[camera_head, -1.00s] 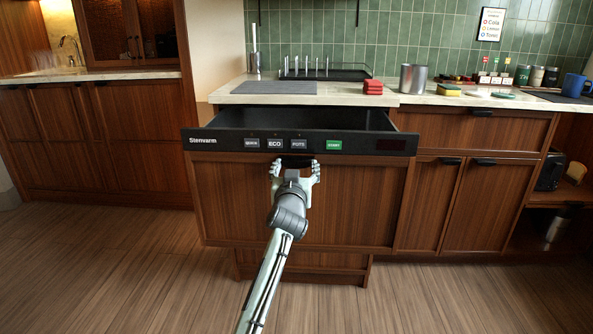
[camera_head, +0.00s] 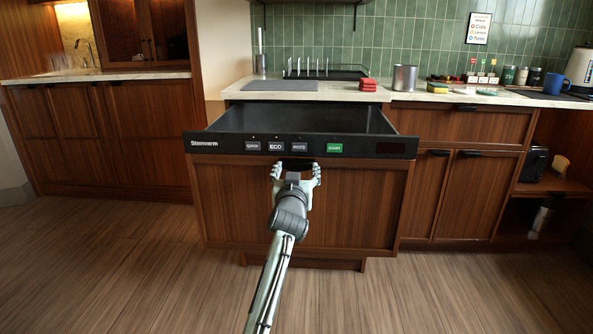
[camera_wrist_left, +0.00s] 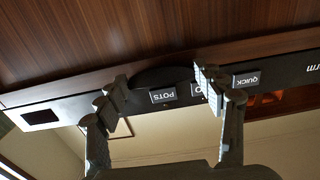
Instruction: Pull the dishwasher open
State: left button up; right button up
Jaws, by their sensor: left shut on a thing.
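The dishwasher (camera_head: 300,205) is a drawer with a wood front and a black control strip with buttons along its top. It is pulled partway out of the counter, and its dark, empty-looking inside shows from above. My left gripper (camera_head: 296,168) is shut on the dark handle just below the buttons. In the left wrist view the dark handle (camera_wrist_left: 160,77) lies between the fingers of my left gripper (camera_wrist_left: 163,88), beside the POTS button. My right gripper is not in view.
A wooden cabinet (camera_head: 460,190) stands to the right. The wood floor (camera_head: 130,265) in front is clear.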

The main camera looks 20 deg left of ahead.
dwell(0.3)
pick_arm(q)
jog(key=o, duration=1.5)
notch_tip(320, 180, up, 10)
